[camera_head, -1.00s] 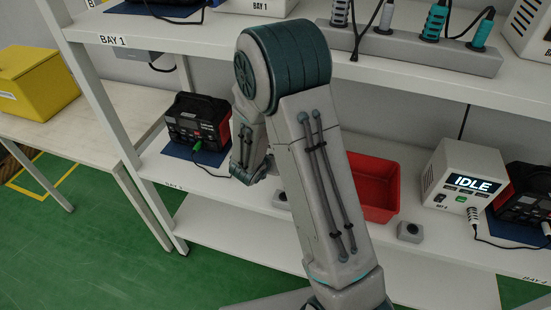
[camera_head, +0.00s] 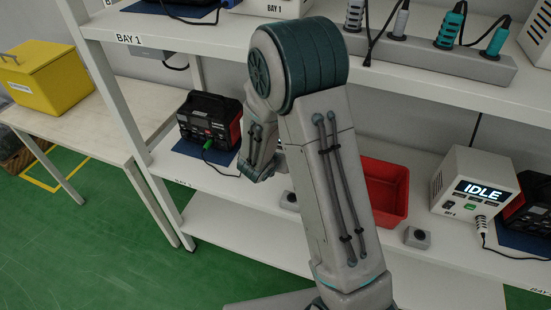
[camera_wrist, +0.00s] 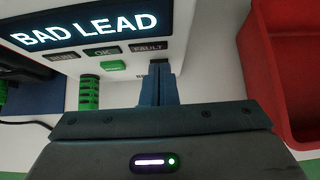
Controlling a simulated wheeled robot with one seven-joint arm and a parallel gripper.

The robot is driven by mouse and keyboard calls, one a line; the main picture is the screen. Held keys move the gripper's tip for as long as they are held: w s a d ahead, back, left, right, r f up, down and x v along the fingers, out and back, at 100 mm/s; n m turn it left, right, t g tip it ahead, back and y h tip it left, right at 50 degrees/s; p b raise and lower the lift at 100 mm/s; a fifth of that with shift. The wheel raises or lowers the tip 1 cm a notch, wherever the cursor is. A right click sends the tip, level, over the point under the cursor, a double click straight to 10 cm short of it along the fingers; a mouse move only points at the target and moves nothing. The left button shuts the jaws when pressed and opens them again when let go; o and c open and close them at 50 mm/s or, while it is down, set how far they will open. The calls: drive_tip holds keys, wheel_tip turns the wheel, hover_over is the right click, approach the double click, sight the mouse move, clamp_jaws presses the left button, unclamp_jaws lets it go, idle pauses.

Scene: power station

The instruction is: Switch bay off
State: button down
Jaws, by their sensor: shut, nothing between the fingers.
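A white charger box (camera_wrist: 110,45) fills the upper left of the wrist view. Its screen (camera_wrist: 85,30) reads BAD LEAD. Below it are RUN, OK and FAULT lamps and a green button (camera_wrist: 113,66). My gripper (camera_wrist: 160,68) is shut and empty, its fingertips at the lower right of the panel. The fingertips cover what sits there, probably the switch; I cannot tell if they touch it. A green plug (camera_wrist: 89,92) is at the panel's lower left. In the head view my arm hides this box and my fingertips. A second charger (camera_head: 476,190) at the right reads IDLE.
A red bin (camera_head: 385,188) stands right of my arm; its wall (camera_wrist: 262,70) is close to my gripper. A black battery unit (camera_head: 208,120) with a green plug sits at the left on a blue mat. A grey button box (camera_head: 418,237) is near the shelf edge. An upper shelf (camera_head: 190,33) overhangs.

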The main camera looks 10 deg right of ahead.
drive_tip(key=v, duration=1.3)
drive_tip(key=shift+p, duration=0.45)
drive_tip(key=shift+a+f, duration=0.1)
drive_tip(key=s+d+r+m+g+h, duration=0.1)
drive_tip(key=s+d+r+m+g, duration=0.7)
drive_tip(key=m, duration=0.9)
drive_tip(key=s+r+m+t+y, duration=0.2)
drive_tip(key=s+m+y, duration=0.4)
drive_tip(key=s+m, duration=0.4)
drive_tip(key=a+r+m, duration=0.1)
drive_tip(key=m, duration=0.2)
drive_tip(key=shift+r, duration=0.2)
